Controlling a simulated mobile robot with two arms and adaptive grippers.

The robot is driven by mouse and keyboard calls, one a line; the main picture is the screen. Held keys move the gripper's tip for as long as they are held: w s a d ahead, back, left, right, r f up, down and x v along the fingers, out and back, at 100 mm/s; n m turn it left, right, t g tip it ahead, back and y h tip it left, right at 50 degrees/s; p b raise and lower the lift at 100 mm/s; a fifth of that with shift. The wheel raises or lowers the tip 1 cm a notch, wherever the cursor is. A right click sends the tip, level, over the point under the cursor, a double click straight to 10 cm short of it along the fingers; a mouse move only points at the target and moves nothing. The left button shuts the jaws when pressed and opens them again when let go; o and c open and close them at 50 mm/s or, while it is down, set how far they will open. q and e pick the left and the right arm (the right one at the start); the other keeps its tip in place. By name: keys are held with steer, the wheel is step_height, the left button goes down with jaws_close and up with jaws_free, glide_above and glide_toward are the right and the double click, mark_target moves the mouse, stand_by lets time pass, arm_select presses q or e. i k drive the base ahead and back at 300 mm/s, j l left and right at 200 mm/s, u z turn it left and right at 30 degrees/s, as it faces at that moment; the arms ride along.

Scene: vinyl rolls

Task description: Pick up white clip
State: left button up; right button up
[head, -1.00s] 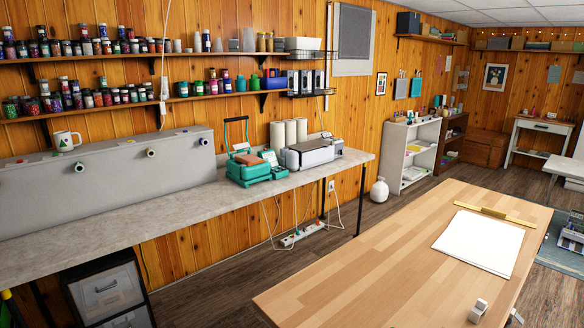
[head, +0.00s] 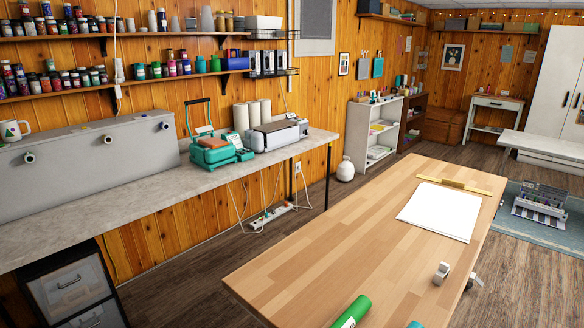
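A small white and grey object (head: 441,273) stands on the wooden table near its right edge, in the lower right of the head view. It may be the white clip, but it is too small to tell. Another small grey, metallic-looking piece (head: 475,281) shows at the table's right edge just beside it. Neither of my grippers is in view.
The wooden table (head: 350,240) carries a white sheet (head: 437,212), a yellow-brown bar (head: 454,185) and a green roll (head: 352,312). A grey counter (head: 120,205) with turquoise machines (head: 215,150) runs along the left wall. Dark floor lies between them.

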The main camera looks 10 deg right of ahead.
mark_target(443, 271)
steer(key=z, duration=1.25)
